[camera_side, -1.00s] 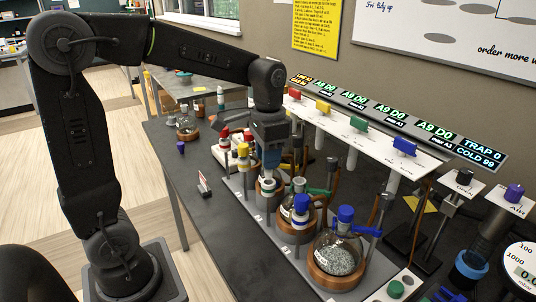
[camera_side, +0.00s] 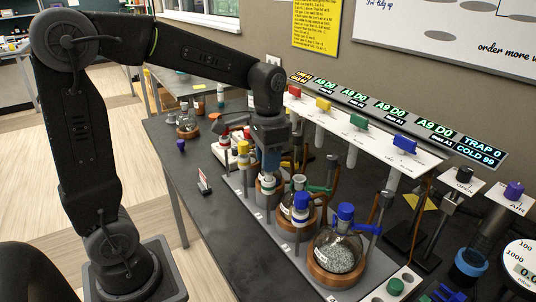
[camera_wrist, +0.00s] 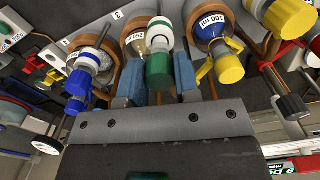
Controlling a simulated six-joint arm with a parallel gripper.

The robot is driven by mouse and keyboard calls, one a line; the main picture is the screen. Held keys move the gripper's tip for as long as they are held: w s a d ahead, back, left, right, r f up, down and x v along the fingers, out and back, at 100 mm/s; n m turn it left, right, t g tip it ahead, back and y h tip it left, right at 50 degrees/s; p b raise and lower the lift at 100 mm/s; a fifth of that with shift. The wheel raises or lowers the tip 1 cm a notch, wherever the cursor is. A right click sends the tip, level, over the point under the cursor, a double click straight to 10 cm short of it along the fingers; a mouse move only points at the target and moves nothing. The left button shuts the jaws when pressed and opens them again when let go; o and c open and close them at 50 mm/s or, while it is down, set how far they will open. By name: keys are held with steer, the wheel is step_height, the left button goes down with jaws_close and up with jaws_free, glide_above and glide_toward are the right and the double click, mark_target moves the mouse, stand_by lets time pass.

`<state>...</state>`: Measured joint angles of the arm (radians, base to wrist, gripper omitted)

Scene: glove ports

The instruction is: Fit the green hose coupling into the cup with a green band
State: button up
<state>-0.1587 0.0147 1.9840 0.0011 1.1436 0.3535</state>
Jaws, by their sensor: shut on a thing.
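My gripper (camera_wrist: 159,90) is shut on the green hose coupling (camera_wrist: 160,70), which sits between its blue fingers in the wrist view. In the side view my gripper (camera_side: 268,162) points down just above the white cup (camera_side: 268,184). The fingers hide the coupling there.
A flask with a blue top (camera_side: 336,245) stands in the front of the row. Coloured valves (camera_side: 404,144) line a white rail behind.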

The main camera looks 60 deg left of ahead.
steer(key=shift+f, duration=1.1)
steer(key=o, duration=1)
steer(key=shift+c, duration=0.2)
step_height(320, 180, up, 14)
steer(key=shift+f, duration=0.1)
